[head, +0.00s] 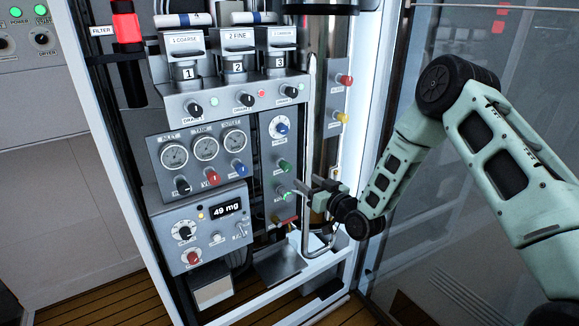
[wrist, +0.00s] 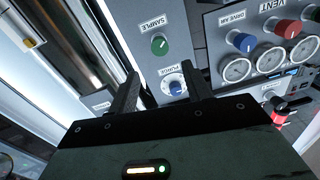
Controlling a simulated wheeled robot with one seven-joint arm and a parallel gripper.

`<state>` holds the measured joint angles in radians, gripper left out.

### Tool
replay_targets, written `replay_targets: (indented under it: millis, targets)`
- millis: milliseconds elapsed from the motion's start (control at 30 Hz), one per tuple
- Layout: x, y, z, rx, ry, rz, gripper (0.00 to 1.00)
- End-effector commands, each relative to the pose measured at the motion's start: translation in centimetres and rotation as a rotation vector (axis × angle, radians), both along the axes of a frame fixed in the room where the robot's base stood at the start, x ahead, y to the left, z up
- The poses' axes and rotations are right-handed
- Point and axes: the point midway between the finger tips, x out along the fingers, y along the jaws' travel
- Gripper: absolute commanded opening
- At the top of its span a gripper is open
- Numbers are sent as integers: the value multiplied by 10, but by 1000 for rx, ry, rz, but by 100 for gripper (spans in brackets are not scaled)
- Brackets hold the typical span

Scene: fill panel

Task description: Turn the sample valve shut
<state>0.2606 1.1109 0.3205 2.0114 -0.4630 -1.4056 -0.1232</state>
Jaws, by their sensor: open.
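The sample valve is a green knob (wrist: 159,45) on a grey panel in the wrist view, beside a SAMPLE label. It appears to be the upper green knob (head: 284,166) of the narrow panel in the head view. A light mark shows on its face, but I cannot tell how far it is turned. My gripper (head: 312,188) is open and empty, to the right of this panel and a little lower than the knob. In the wrist view my two fingers (wrist: 160,76) stand apart, with the knob beyond their tips. I see no contact with it.
A PURGE knob (wrist: 177,87), blue on a white dial, shows between my fingers. A second green knob (head: 285,192) is close to my fingertips. A vertical metal rail (head: 308,130) runs beside the panel. Gauges (head: 205,146) are to the left, a glass door (head: 480,120) to the right.

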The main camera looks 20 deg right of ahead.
Motion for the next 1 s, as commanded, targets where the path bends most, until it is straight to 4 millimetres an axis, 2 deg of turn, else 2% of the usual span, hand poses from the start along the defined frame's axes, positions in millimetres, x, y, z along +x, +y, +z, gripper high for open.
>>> replay_targets:
  millis: [33, 300, 500, 667, 933, 1000]
  targets:
    - [11, 4, 3, 1, -3, -1, 49]
    - [61, 24, 2, 1, -2, 1, 49]
    - [84, 32, 1, 0, 0, -1, 49]
    - [92, 35, 0, 0, 2, 0, 49]
    - [92, 35, 0, 0, 1, 0, 49]
    - [92, 35, 0, 0, 1, 0, 30]
